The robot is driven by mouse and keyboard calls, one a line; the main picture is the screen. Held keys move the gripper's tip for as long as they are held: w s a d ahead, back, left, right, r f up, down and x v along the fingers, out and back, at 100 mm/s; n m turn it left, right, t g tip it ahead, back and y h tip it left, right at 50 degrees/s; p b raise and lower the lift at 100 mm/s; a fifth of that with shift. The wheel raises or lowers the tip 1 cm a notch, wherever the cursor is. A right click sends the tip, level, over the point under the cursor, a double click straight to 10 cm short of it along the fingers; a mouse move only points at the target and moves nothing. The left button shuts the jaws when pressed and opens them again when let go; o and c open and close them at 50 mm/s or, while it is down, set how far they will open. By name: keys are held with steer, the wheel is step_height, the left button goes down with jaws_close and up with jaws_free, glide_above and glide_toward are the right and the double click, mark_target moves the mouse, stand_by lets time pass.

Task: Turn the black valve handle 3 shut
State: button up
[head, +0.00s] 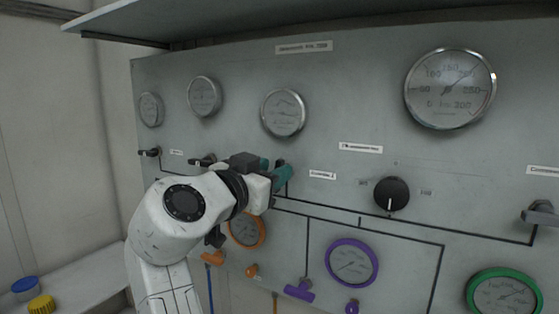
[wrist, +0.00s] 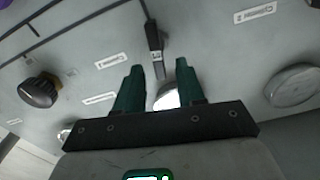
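A black valve handle (wrist: 154,38) on the grey panel shows in the wrist view, pointing between my two teal fingertips with a gap on each side. By its place it is the third from the left in the head view, where my gripper (head: 281,175) is right at it and hides most of it. My gripper (wrist: 160,66) is open, with its fingers apart and nothing visibly clamped. I cannot tell whether the fingertips reach around the handle in depth. Two other black handles, one at far left (head: 149,152) and one beside my wrist (head: 203,161), are on the same row.
Round gauges line the panel above, including a large one (head: 450,88). A black knob (head: 391,194) is to the right of my gripper. Orange, purple (head: 299,290) and green-rimmed fittings are below. A shelf (head: 250,18) overhangs the panel top.

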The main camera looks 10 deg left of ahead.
steer(key=shift+p+x, duration=0.3)
steer(key=shift+x, duration=1.4)
steer(key=shift+c, duration=0.5)
jaws_close()
